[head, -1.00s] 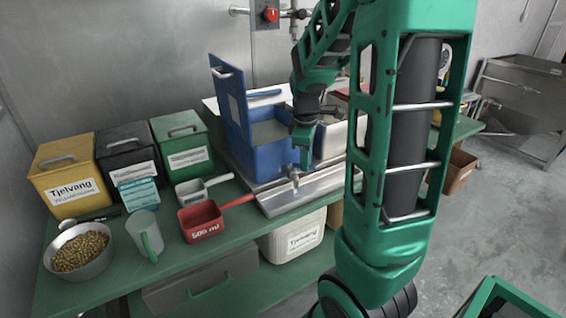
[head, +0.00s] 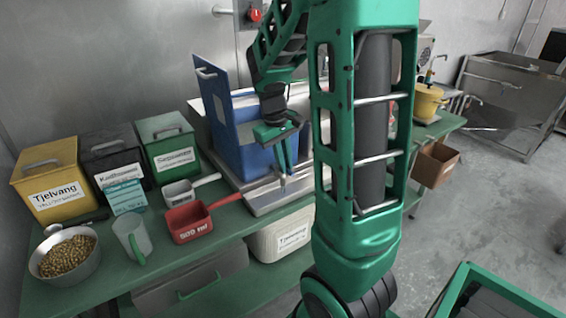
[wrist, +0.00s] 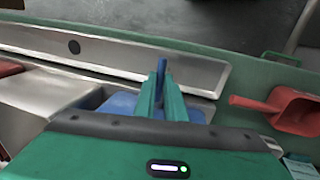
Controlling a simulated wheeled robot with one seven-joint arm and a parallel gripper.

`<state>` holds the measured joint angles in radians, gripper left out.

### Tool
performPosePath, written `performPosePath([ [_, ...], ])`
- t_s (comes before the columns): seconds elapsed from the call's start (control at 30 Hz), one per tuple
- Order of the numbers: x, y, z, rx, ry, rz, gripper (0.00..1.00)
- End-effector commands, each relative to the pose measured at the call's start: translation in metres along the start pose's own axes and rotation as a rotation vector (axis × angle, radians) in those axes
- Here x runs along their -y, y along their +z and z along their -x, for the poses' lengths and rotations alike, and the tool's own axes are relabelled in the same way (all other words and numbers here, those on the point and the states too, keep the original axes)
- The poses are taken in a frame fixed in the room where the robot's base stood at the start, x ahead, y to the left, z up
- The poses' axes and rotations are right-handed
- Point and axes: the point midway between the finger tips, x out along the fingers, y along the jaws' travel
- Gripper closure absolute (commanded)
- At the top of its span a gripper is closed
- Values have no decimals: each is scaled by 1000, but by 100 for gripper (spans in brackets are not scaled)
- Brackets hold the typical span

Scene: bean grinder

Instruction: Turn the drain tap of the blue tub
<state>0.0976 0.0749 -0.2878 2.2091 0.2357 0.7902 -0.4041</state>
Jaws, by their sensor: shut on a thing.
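The blue tub (head: 226,140) stands on a steel drainboard at the back of the green table, its blue lid raised upright on the left side. My gripper (head: 284,172) is at the tub's front face, pointing down. In the wrist view my gripper (wrist: 162,90) has its two green fingers close together around a thin blue piece (wrist: 162,66), which looks like the drain tap's handle. The tap (head: 283,183) shows only as a small part below the fingertips in the head view. My fingers hide most of it.
A red scoop (head: 188,222) and a white scoop (head: 180,193) lie left of the drainboard (head: 262,202). Yellow, black and green bins stand at the back left, with a bowl of beans (head: 66,256) and a jug (head: 133,240) in front.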

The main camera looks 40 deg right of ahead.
Motion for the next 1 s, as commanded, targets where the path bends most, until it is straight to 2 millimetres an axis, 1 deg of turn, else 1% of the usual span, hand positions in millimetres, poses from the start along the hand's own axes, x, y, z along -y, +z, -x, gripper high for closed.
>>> performPosePath([
  [0.03, -1, -4, 3, -10, 2, -10, 100],
  [0.57, -4, -4, 2, -5, 1, -38, 100],
  [0.6, -4, -4, 2, -5, 1, -38, 85],
  [0.67, -4, -3, 2, -3, 0, -39, 71],
  [1.0, -5, 0, 2, 4, 0, -42, 71],
])
